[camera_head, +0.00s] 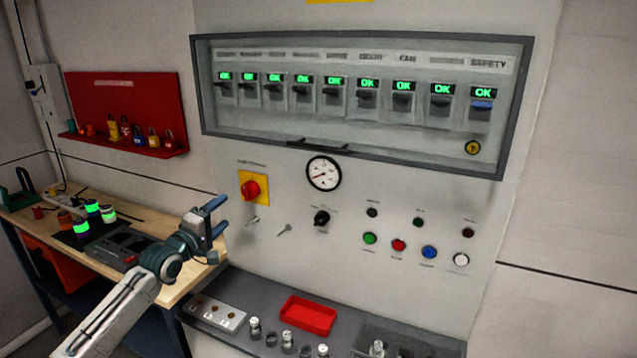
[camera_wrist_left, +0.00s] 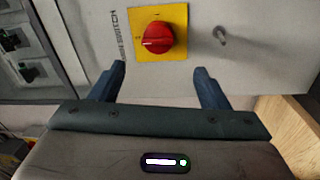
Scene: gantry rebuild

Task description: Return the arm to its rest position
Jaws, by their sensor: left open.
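My left arm comes in from the lower left in the head view. Its gripper (camera_head: 217,215) is raised in front of the control panel, a little left of and below the red rotary switch (camera_head: 251,188) on its yellow plate. In the left wrist view the two blue fingers of my gripper (camera_wrist_left: 160,85) stand wide apart with nothing between them. The red switch (camera_wrist_left: 157,38) shows beyond the fingertips, and I see no contact with it. My right gripper is in neither view.
A wooden workbench (camera_head: 187,287) with dark and green-lit items lies left. A grey shelf (camera_head: 262,318) holding a red tray (camera_head: 308,315) runs below the panel. A framed window (camera_head: 360,150) covers several breakers showing OK. A red padlock board (camera_head: 125,105) hangs on the wall.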

